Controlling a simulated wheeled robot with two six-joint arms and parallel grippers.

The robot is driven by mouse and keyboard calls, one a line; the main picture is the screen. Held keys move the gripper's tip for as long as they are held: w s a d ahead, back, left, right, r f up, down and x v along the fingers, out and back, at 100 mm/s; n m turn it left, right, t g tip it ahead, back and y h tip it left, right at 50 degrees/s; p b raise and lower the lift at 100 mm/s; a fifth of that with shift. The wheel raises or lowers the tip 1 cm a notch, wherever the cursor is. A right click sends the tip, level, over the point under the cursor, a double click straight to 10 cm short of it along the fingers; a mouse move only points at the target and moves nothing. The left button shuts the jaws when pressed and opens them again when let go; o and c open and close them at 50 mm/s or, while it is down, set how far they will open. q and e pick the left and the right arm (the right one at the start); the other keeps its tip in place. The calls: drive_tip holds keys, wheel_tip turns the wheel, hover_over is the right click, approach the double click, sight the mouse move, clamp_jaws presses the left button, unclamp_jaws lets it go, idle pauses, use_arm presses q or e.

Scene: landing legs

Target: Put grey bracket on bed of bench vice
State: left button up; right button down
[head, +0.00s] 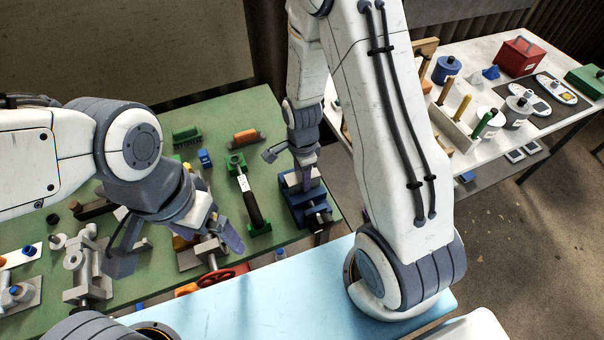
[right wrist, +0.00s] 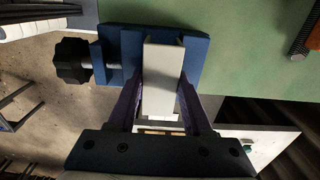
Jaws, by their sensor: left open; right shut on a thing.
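The grey bracket (right wrist: 163,72) is a pale grey block, held between the purple fingers of my right gripper (right wrist: 165,100) in the right wrist view. My right gripper (head: 304,172) is shut on it, over the blue bench vice (head: 297,212) at the right end of the green table. The vice also shows in the right wrist view (right wrist: 196,62), behind the bracket, with its black knob at the left. I cannot tell whether the bracket touches the bed, as the contact is hidden. My left gripper (head: 177,252) is open and empty above the green table.
The green table (head: 235,105) carries a green tool with a black handle (head: 250,205), a red handwheel (head: 222,275) and grey clamp fittings (head: 85,265). A white table (head: 480,55) with coloured parts stands at the right. A light blue surface (head: 290,300) lies in front.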

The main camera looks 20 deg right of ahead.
drive_tip(key=shift+f, duration=0.3)
idle(0.4)
drive_tip(key=shift+c, duration=1.2)
unclamp_jaws()
drive_tip(key=shift+r, duration=0.1)
wheel_tip(320, 180, up, 7)
drive_tip(key=p, duration=0.5)
drive_tip(key=shift+p, duration=0.35)
